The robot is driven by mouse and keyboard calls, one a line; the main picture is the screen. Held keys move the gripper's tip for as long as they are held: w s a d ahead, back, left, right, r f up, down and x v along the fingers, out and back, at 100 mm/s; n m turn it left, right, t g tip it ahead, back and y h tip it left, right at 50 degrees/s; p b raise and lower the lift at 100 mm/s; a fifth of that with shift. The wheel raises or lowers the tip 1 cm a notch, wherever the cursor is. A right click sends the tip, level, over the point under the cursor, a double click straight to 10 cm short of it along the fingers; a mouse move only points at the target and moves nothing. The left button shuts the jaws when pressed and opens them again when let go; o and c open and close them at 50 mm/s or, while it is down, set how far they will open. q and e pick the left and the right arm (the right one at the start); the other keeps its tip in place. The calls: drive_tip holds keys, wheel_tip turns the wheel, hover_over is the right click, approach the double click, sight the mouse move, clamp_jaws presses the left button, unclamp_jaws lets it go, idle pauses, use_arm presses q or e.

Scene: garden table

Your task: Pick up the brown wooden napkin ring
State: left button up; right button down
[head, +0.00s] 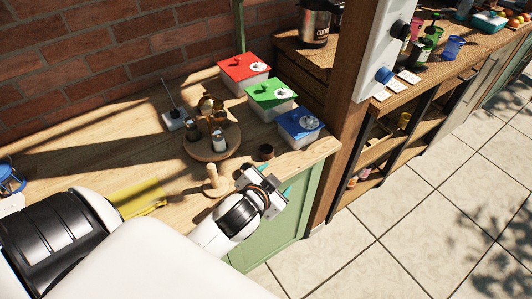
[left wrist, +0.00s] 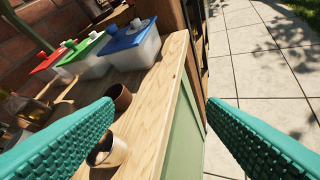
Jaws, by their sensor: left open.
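A small dark brown ring (head: 266,152), which looks like the napkin ring, stands on the wooden table near its right end. In the left wrist view the brown ring (left wrist: 122,97) is beside the tip of the left-hand finger. My left gripper (head: 284,190) is open and empty over the table's right edge, nearer to me than the ring. In the left wrist view its teal fingers (left wrist: 160,108) are wide apart, with the table edge between them. A second round brown-and-pale object (left wrist: 108,151) is partly hidden by the left-hand finger. My right gripper is not in view.
A wooden peg stand (head: 213,184) is left of my gripper. A round wooden tray (head: 205,154) with small jars is behind it. Red (head: 243,72), green (head: 270,98) and blue-lidded (head: 300,126) boxes line the back right. Tiled floor (head: 400,220) is right.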

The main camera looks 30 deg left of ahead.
use_arm(q)
drive_tip(key=w+d+r+m+t+h, duration=0.3)
drive_tip(key=w+r+m+t, duration=0.2)
drive_tip(key=r, duration=0.3)
drive_tip(key=w+d+r+m+t+h, duration=0.3)
drive_tip(key=w+r+m+t+h, duration=0.1)
drive_tip(key=r, duration=0.4)
drive_tip(key=d+r+m+g+h, duration=0.35)
drive_tip(key=d+m+h, duration=0.35)
drive_tip(key=m+h, duration=0.3)
drive_tip(key=m+g+y, duration=1.5)
drive_tip(key=g, duration=0.2)
approach(266, 148)
drive_tip(key=shift+s+d+f+p, duration=0.15)
drive_tip(key=shift+s+f+p, duration=0.3)
drive_tip(key=shift+s, duration=0.1)
drive_tip(key=shift+s+d+f+p, duration=0.2)
drive_tip(key=shift+s+f+p, duration=0.2)
drive_tip(key=shift+s+f, duration=0.15)
drive_tip(key=f, duration=0.1)
drive_tip(key=f+p, duration=0.1)
drive_tip(key=f, duration=0.2)
drive_tip(key=shift+w+d+f+p, duration=0.3)
drive_tip(key=shift+p, duration=0.1)
drive_tip(key=shift+f, duration=0.65)
drive_tip(key=c, duration=1.1)
